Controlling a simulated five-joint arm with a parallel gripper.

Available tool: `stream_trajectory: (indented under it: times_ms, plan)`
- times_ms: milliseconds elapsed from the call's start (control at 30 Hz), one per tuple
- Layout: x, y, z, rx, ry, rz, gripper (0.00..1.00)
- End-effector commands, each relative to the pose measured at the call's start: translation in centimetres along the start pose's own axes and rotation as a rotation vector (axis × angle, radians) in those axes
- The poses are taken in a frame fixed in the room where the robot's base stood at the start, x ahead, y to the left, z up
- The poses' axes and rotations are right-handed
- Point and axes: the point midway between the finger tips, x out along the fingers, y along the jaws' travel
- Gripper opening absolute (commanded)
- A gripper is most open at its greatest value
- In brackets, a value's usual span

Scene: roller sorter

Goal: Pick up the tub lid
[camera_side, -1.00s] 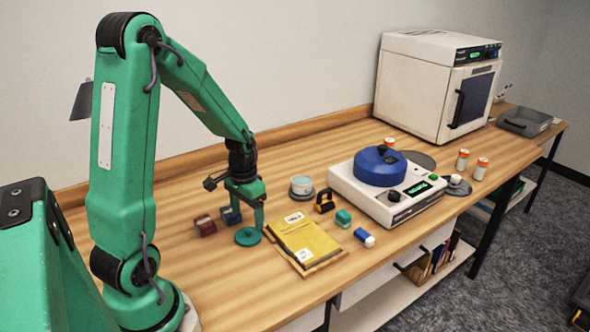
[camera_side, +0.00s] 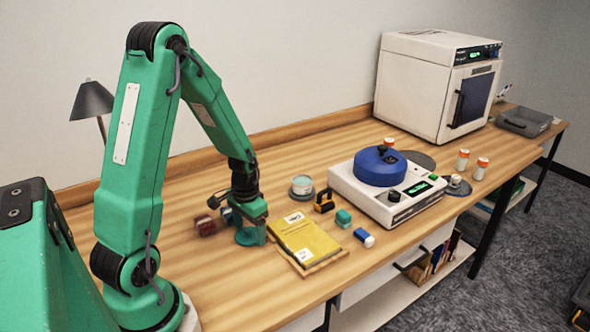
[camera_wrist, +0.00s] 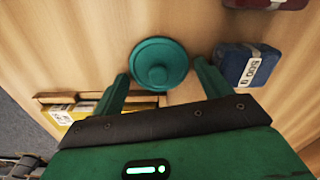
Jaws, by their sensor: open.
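The tub lid is a round teal disc with a raised centre knob. It lies flat on the wooden table in the side view (camera_side: 248,238), partly hidden by my gripper, and shows whole in the wrist view (camera_wrist: 158,58). My gripper (camera_wrist: 161,72) is open, pointing down low over the lid. In the wrist view one finger is at the lid's lower left and the other at its right, with the knob between their lines. The fingers look apart from the rim; their exact height is unclear. My gripper also shows in the side view (camera_side: 250,226).
A blue 500 g block (camera_wrist: 247,66) sits close beside the right finger, with a red block (camera_side: 205,226) near it. A yellow book (camera_side: 304,238) on a wooden tray lies right of the lid. A white machine with a blue drum (camera_side: 380,166) stands farther right.

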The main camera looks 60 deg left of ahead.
Motion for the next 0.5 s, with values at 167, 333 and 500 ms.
stream_trajectory:
  times_ms: [167, 333, 500]
  plan:
    - [-0.02, 0.00, 0.00, 0.000, 0.000, 0.000, 0.77]
    - [-0.03, 0.00, 0.00, 0.000, 0.000, 0.000, 0.77]
    - [-0.03, -0.01, -0.01, 0.000, 0.000, 0.000, 0.50]
